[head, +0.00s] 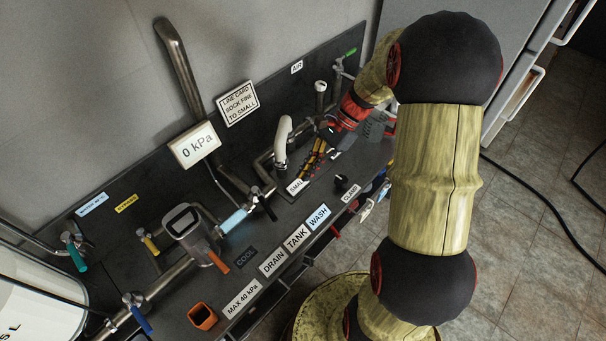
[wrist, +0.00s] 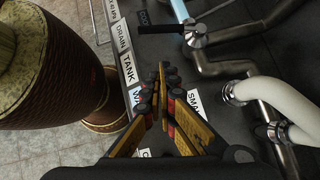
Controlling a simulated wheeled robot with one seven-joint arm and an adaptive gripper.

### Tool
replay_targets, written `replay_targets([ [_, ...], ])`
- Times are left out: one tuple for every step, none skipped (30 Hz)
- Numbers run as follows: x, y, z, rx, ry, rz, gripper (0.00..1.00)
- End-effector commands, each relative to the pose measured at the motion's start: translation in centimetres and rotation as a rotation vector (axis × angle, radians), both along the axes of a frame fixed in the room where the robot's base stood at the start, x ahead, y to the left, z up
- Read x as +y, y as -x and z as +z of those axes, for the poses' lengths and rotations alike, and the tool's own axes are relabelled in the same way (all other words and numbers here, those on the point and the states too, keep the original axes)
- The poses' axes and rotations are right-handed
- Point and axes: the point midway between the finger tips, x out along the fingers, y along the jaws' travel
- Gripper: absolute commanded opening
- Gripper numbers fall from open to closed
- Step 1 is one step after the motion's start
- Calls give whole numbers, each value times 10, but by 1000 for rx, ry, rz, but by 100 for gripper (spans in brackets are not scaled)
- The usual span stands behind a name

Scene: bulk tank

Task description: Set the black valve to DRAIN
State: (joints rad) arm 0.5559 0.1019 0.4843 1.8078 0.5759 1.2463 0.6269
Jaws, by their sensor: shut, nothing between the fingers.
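The black valve (head: 266,207) sits on the steel pipe behind the label row. Its black lever shows in the wrist view (wrist: 160,28), pointing left from the metal valve body toward the labels. I cannot tell exactly which label it points at, DRAIN or TANK. The DRAIN label (head: 272,262), TANK label (head: 296,237) and WASH label (head: 318,217) lie in a row on the panel's front edge. My gripper (head: 308,172) is shut and empty, to the right of the valve in the head view and apart from it. In the wrist view my fingertips (wrist: 162,72) are below the lever.
A white hose (head: 282,142) on a bent pipe stands close to my gripper. A clear sight glass (head: 184,226) and an orange handle (head: 218,262) are left of the valve. An orange cup (head: 202,316) stands front left. The panel between valve and labels looks clear.

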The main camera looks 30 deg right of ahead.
Motion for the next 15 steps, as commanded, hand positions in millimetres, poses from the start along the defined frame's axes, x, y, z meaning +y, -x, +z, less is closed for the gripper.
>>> replay_targets([
  [7,1,-10,3,-3,3,0],
  [11,2,-15,3,-3,3,0],
  [16,2,-22,2,-2,3,0],
  [20,2,-26,2,-2,4,0],
  [24,2,-31,2,-3,4,0],
  [29,2,-37,1,-3,3,0],
  [33,3,-41,1,-3,3,0],
  [36,3,-46,1,-3,3,0],
  [41,3,-52,1,-2,4,0],
  [45,3,-56,1,-2,3,0],
  [48,4,-60,1,-3,3,0],
  [54,4,-63,0,-2,4,0],
  [59,4,-63,-3,-1,5,0],
  [63,4,-64,-3,0,5,0],
  [68,4,-65,-2,-1,4,0],
])
